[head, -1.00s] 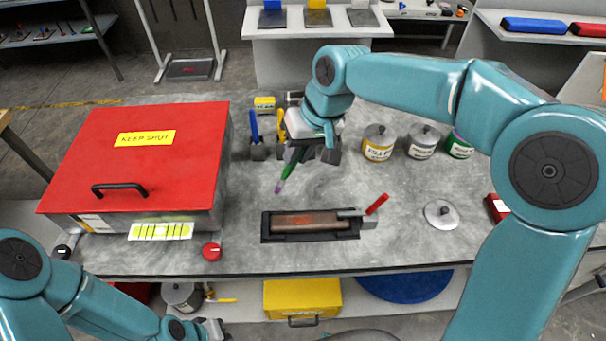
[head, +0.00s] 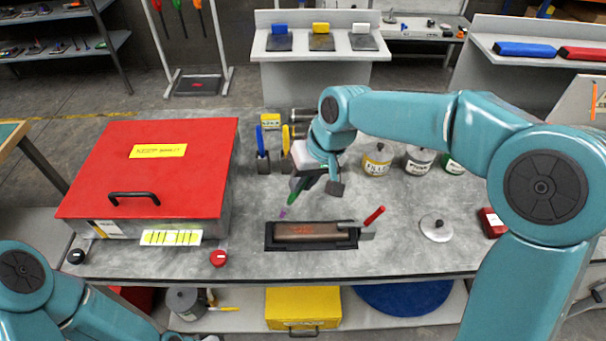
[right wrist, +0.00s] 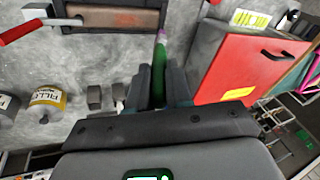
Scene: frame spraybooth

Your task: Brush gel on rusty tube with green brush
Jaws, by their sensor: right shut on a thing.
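The rusty tube (head: 305,231) lies in a black holder (head: 270,238) at the front middle of the bench. It also shows at the top of the right wrist view (right wrist: 118,18). My right gripper (head: 315,180) is shut on the green brush (head: 295,194), behind and above the tube. The brush tilts down, and its purple tip is just behind the tube's left part, seemingly apart from it. In the right wrist view the brush (right wrist: 158,80) stands between the fingers. My left gripper (head: 208,338) barely shows at the bottom edge; its jaws cannot be made out. Any gel is too small to tell.
A red-handled clamp (head: 372,216) sits at the holder's right end. A large red-lidded box (head: 150,165) stands left. Several labelled cans (head: 377,160) stand right behind, with a loose lid (head: 435,228) in front. Blue (head: 260,140) and yellow brushes stand in holders behind.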

